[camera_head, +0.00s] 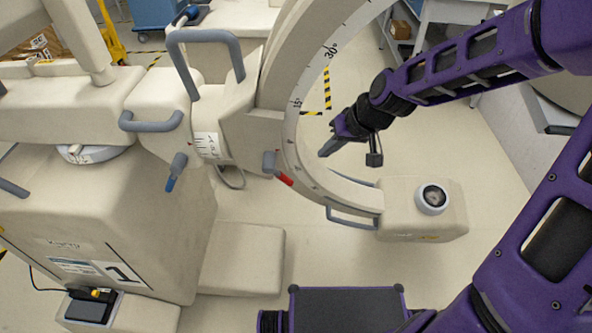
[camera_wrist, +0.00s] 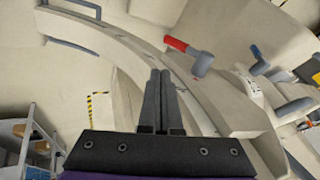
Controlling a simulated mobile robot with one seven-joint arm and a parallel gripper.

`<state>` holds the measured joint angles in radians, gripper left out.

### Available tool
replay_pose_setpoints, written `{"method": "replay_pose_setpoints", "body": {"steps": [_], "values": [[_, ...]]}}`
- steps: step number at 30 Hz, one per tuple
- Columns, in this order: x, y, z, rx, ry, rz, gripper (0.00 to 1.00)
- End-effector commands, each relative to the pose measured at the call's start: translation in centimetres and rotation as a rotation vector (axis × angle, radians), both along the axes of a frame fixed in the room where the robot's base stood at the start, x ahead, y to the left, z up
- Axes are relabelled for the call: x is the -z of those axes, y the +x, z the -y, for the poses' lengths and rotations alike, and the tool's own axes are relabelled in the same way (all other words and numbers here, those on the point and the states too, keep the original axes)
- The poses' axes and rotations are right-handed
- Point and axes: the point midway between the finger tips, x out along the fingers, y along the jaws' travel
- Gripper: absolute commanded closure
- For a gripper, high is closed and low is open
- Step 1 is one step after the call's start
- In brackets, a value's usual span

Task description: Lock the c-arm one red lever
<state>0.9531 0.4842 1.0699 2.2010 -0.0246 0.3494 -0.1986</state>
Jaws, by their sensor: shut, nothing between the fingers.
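The c-arm (camera_head: 291,120) is a cream curved arc with degree marks, held by a cream cart body marked with a 1. Its red lever (camera_head: 285,180) has a grey hub and a red tip, and sits on the arc's holder just left of the arc. In the wrist view the red lever (camera_wrist: 178,44) lies above and right of the fingertips, its red end pointing left. My gripper (camera_head: 323,153) is shut and empty, to the right of the arc and apart from the lever. It also shows in the wrist view (camera_wrist: 160,72), with both fingers together.
The arc ends in a cream block (camera_head: 395,209) with a round knob. Open floor lies right of the arc.

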Motion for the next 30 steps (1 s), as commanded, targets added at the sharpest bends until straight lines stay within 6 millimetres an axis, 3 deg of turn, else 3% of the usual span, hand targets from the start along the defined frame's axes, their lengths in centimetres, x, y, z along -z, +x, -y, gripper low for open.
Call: {"method": "replay_pose_setpoints", "body": {"steps": [8,22,30], "values": [[1.8,0.5,-0.8,-0.004,0.001,-0.002,1.0],[9.2,3.1,-4.2,-0.005,0.0,-0.003,1.0],[10.5,3.0,-6.8,-0.003,-0.002,0.001,1.0]]}}
